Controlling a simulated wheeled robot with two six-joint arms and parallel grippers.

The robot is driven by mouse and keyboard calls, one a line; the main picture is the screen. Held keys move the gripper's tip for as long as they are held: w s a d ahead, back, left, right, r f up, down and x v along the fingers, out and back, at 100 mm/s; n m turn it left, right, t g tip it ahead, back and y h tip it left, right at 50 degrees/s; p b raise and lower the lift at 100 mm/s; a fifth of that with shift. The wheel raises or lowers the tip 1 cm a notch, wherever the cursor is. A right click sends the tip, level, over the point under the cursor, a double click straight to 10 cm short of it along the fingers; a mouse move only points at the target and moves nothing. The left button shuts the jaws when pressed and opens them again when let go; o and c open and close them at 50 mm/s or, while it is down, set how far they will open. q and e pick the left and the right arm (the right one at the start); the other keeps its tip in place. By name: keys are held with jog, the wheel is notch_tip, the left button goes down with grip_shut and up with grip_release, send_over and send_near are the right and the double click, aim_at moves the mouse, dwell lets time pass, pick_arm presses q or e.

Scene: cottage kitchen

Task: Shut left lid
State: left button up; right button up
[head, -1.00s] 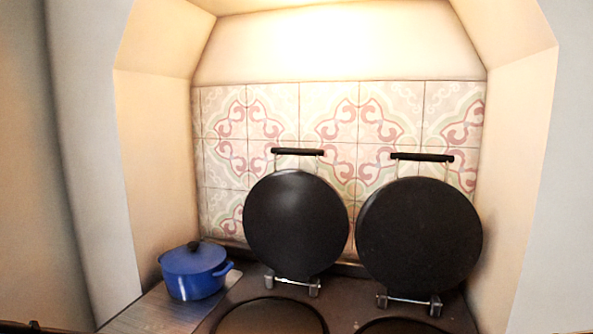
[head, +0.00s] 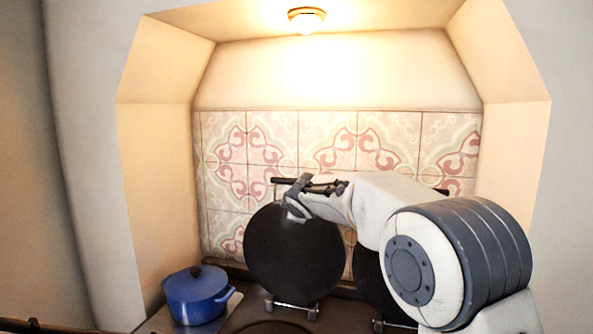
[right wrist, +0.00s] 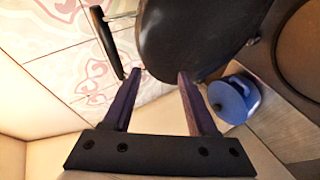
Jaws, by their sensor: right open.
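The left lid (head: 293,262) is a round black disc standing raised on its hinge, and it also shows in the right wrist view (right wrist: 195,35). Its black bar handle (head: 284,181) is at its top edge; in the right wrist view the handle (right wrist: 104,38) lies beside the left finger, outside the jaws. My right gripper (head: 298,198) is at the lid's upper right edge, over its front. In the right wrist view my right gripper (right wrist: 159,75) is open and empty, fingertips close to the lid's rim; I cannot tell if they touch. My left gripper is not in view.
The right lid (head: 367,272) is also raised and mostly hidden behind my right arm. A blue pot (head: 198,297) with its lid on stands left of the hotplates; it also shows in the right wrist view (right wrist: 232,98). Alcove walls close in both sides, with tiles (head: 270,140) behind.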

jog(key=w+d+r+n+t+p, duration=0.1)
jog(key=w+d+r+n+t, duration=0.1)
jog(key=w+r, duration=0.35)
jog(key=p+x, duration=1)
jog(key=shift+w+a+r, duration=0.15)
jog(key=shift+a+r, duration=0.1)
jog(key=shift+r, duration=0.05)
pick_arm(q)
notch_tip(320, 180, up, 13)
jog(key=p, duration=0.1)
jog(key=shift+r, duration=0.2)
pick_arm(e)
jog(key=shift+w+f, duration=0.35)
jog(key=shift+w, duration=0.1)
grip_shut()
jog(key=shift+f, duration=0.15)
